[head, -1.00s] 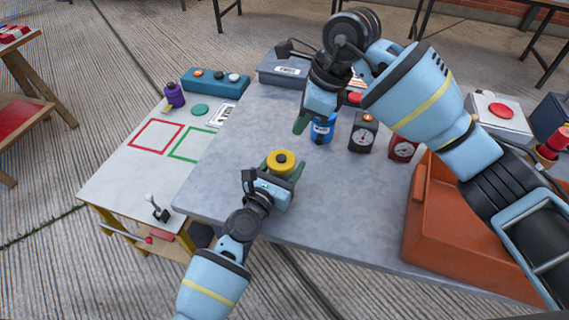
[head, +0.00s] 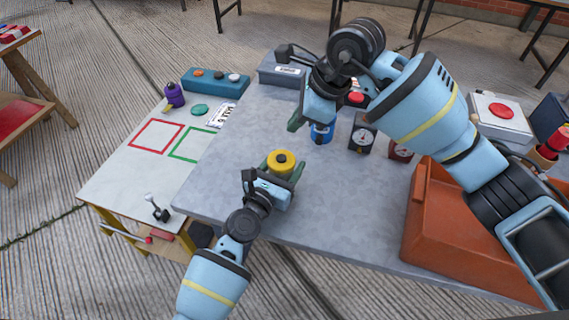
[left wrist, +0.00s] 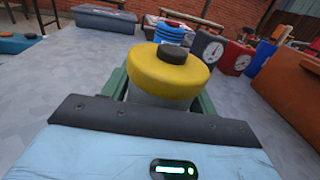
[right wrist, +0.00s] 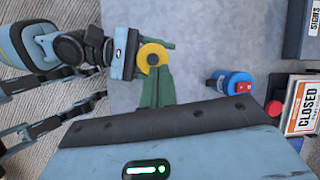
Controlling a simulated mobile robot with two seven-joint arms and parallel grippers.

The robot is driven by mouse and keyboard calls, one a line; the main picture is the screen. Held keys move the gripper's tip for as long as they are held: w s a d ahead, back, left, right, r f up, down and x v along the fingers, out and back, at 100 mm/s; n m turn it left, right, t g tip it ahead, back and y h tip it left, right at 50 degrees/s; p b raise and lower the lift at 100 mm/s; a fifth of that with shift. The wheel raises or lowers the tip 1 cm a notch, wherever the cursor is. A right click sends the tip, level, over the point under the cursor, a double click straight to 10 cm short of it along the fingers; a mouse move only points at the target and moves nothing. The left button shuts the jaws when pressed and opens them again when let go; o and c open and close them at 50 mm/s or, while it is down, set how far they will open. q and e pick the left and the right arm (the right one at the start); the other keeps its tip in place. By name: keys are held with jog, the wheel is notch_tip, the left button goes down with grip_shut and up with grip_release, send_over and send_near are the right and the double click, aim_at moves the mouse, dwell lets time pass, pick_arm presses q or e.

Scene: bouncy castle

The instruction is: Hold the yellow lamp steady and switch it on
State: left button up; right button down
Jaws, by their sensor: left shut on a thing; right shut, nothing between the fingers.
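The yellow lamp (head: 281,160) stands on the grey table, with a round yellow top and a dark button in its centre. In the left wrist view the lamp (left wrist: 168,75) shows a pale body under the yellow top. My left gripper (head: 285,172) is shut around the lamp's body. My right gripper (head: 296,122) is shut and empty, above the table and behind the lamp in the head view. In the right wrist view its green fingers (right wrist: 156,92) point toward the lamp (right wrist: 152,57), apart from it as far as I can tell.
A blue lamp-like can (head: 322,131) stands close by my right gripper. A black dial box (head: 362,136) and a red one (head: 400,149) stand to its right. An orange bin (head: 440,215) fills the table's right. The grey table's (head: 230,190) front left is clear.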

aim_at(286, 159)
jog(key=shift+s+a+f+n+t+y, duration=0.1)
jog(key=shift+a+f+n+t+y, duration=0.35)
jog(key=shift+f, duration=0.75)
jog(key=shift+s+a+f+n+t+y, duration=0.1)
jog(key=shift+a+f+n+t+y, duration=0.3)
jog(key=shift+f, duration=0.85)
jog(key=shift+a+f+n+t+y, duration=0.2)
jog(key=shift+f+n+t+y, duration=0.45)
jog(key=shift+f, duration=0.55)
jog(key=shift+f, duration=0.1)
jog(key=shift+f, duration=0.4)
dwell(0.4)
jog(key=shift+r, duration=0.5)
jog(key=shift+r, duration=0.15)
